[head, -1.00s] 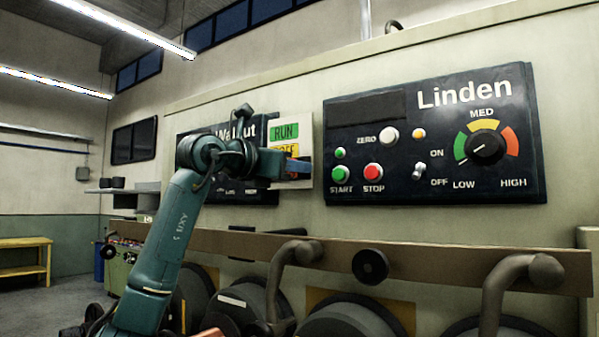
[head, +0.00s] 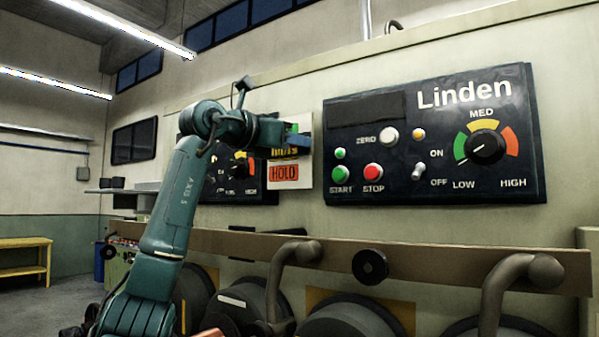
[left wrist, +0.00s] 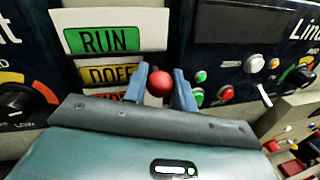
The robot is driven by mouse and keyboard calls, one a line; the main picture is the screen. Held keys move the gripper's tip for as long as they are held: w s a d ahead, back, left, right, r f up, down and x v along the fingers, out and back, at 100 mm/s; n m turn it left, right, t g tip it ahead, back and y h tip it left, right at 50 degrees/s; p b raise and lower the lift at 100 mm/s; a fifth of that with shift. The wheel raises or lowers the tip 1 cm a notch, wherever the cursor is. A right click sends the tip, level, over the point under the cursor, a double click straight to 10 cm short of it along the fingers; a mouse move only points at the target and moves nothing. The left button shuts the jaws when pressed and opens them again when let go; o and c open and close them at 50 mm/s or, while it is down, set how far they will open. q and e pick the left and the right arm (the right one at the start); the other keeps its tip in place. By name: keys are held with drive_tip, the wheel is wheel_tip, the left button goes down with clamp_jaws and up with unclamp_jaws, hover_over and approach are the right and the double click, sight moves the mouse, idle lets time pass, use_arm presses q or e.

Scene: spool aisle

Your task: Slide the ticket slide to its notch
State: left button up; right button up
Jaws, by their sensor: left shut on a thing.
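The ticket board (head: 306,178) is a pale plate between the two dark panels. It carries a green RUN label (left wrist: 103,40), a yellow DOFF label (left wrist: 108,75) and an orange HOLD label (head: 284,173). The red ball knob (left wrist: 159,84), which I take to be the ticket slide's, sits between the fingers of my left gripper (head: 297,142). The gripper is shut on it, in front of the board's upper part, at its right side. In the head view the gripper hides the knob and most of RUN and DOFF. The notch cannot be made out.
The Linden panel (head: 375,190), with buttons, a toggle and a dial, stands close right of the gripper. The other panel (head: 225,190) is partly behind my left arm. Below runs a brown rail (head: 440,258) with handles and large spools.

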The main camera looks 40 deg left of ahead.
sight(309, 128)
use_arm(q)
drive_tip(key=shift+r, duration=1.7)
drive_tip(key=o, duration=1.1)
drive_tip(key=shift+c, duration=0.2)
drive_tip(key=shift+s, duration=0.1)
drive_tip(key=s+a+b, duration=0.1)
drive_tip(key=s+b, duration=0.2)
drive_tip(key=s, duration=1)
